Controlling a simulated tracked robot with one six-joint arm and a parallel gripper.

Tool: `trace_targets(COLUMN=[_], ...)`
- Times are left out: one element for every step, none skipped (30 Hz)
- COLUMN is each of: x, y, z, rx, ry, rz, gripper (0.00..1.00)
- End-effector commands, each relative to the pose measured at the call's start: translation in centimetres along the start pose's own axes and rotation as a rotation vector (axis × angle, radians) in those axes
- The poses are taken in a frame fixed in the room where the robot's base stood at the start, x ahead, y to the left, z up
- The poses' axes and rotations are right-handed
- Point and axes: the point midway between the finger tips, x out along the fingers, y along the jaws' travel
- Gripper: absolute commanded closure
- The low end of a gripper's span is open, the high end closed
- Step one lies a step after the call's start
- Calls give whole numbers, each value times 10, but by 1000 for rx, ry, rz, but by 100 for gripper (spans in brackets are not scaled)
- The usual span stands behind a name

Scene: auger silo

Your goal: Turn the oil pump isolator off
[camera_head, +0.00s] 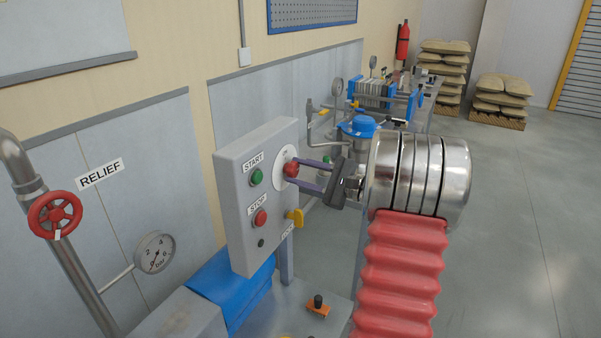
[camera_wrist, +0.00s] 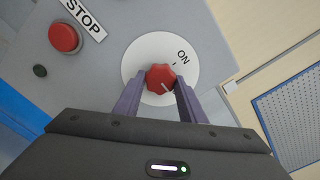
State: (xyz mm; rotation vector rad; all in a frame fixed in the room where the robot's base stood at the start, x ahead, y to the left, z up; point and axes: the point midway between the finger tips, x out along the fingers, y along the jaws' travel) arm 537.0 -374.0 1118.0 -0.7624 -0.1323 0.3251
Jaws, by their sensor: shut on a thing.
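The grey control box (camera_head: 232,200) stands on a post at the picture's middle. On its face is a red rotary knob (camera_head: 291,168) on a round white plate. My gripper (camera_head: 297,171) reaches it from the right, with its two purple fingers shut on either side of the knob. In the wrist view the knob (camera_wrist: 161,77) sits between the fingertips, in front of the white plate (camera_wrist: 144,50) marked "ON" at its upper right. A pale line on the knob appears near its lower right edge, away from the "ON" mark. Any "OFF" mark is hidden or out of view.
A green START button (camera_head: 256,177) and red STOP button (camera_head: 260,217) are on the same box face, beside the knob. A yellow handle (camera_head: 295,217) juts from the box's lower right. A red RELIEF wheel (camera_head: 56,214) stands left. Open floor (camera_head: 510,220) lies right.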

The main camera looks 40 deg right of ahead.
Motion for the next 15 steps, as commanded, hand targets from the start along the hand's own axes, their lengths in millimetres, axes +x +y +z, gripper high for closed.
trace_targets(x=[-1, -1, -1, -1, -1, -1, -1, -1, -1, -1, -1, 0, 0, 0, 0], y=[3, 3, 3, 3, 3, 3, 3, 3, 3, 3, 2, 2, 2, 2, 2], z=[-4, -4, -4, -4, -4, -4, -4, -4, -3, -3, -2, -2, -2, -2, -1], rx=[7, 7, 7, 7, 7, 7, 7, 6, 5, 5, 4, 3, 3, 3, 2], ry=[8, 8, 8, 8, 8, 8, 8, 7, 6, 5, 5, 4, 3, 3, 2], rz=[3, 3, 3, 3, 3, 4, 4, 3, 3, 3, 3, 3, 2, 2, 2], gripper=[86, 86, 86, 86, 86, 61, 59, 57, 54, 52, 50, 47, 45, 45, 45])
